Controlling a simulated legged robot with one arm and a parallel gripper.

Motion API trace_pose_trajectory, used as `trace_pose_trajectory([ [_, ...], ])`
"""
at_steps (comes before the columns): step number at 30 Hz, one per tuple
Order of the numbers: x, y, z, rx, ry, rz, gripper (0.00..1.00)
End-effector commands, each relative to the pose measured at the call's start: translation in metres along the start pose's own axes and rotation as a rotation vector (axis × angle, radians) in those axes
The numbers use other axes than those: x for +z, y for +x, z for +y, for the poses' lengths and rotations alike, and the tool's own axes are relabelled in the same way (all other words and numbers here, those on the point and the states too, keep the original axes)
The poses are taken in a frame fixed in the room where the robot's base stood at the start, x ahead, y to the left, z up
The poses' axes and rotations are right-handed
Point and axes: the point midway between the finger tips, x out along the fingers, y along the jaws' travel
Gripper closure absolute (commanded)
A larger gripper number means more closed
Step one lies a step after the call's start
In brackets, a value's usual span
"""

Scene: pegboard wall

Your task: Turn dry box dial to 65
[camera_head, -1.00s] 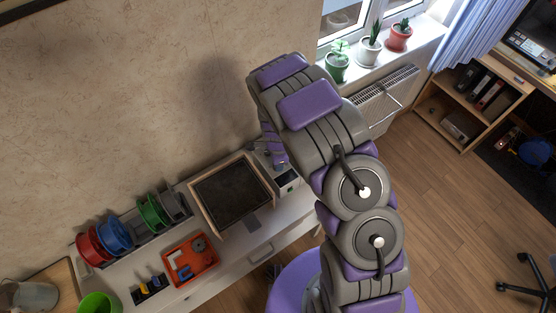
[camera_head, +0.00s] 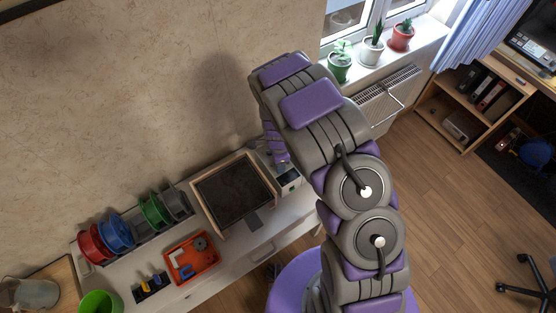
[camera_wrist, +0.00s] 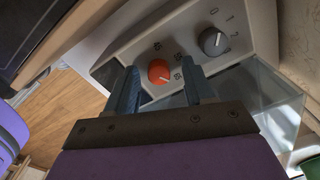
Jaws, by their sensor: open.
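The dry box (camera_wrist: 140,38) fills the upper part of the wrist view, a pale panel with an orange dial (camera_wrist: 158,72) and a grey dial (camera_wrist: 212,41). My gripper (camera_wrist: 162,84) is open, with one finger on each side of the orange dial's lower part. I cannot tell whether either finger touches it. In the head view, the dry box (camera_head: 289,179) stands at the right end of the white counter, partly hidden by my arm.
A dark-topped wooden-framed square unit (camera_head: 233,190) stands left of the dry box. An orange tray (camera_head: 190,258) and several coloured spools (camera_head: 117,231) lie farther left. In the wrist view, a clear bluish container (camera_wrist: 255,95) sits beside the panel. A radiator (camera_head: 385,98) is behind my arm.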

Motion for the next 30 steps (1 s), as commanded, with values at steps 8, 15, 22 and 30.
trace_pose_trajectory([
  [8,0.001,-0.029,-0.001,-0.003,0.001,0.0,0.47],
  [15,0.002,-0.073,-0.002,-0.004,-0.001,0.002,0.47],
  [22,0.002,-0.118,-0.003,-0.004,0.001,0.003,0.47],
  [30,0.003,-0.16,-0.003,-0.003,-0.001,0.004,0.47],
])
